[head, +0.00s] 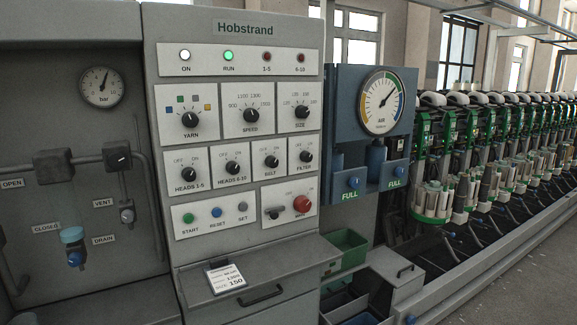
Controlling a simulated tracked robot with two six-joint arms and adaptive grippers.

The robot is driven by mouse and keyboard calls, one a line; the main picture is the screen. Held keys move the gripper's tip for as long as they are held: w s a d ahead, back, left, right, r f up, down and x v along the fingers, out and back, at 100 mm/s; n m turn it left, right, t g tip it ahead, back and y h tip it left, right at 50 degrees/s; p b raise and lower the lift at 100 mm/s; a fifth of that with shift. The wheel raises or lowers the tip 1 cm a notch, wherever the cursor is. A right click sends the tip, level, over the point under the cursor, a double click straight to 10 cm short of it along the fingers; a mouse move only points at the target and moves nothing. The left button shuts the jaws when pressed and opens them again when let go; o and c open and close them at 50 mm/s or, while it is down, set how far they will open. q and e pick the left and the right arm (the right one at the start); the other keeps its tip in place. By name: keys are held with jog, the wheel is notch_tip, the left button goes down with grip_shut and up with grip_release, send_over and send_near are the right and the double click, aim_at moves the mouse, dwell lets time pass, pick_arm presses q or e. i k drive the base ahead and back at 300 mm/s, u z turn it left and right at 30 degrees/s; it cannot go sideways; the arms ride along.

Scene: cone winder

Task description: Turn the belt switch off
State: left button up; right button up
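The belt switch (271,161) is a small black rotary knob on a white plate in the lower knob row of the grey Hobstrand panel. OFF is printed at its upper left and ON at its upper right. Its pointer is too small to read with certainty. It sits between the heads 6-10 knob (232,167) on its left and the filter knob (306,156) on its right. Neither of my grippers shows in the head view.
Above are the yarn (190,119), speed (250,115) and size (301,111) knobs. Below are start, reset and set buttons and a red mains knob (302,204). A ledge (190,280) with a card (226,278) juts out under the panel. Winding heads stand right.

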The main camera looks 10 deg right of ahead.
aim_at(270, 161)
jog(key=u, duration=0.4)
jog(key=i, duration=1)
jog(key=z, duration=0.4)
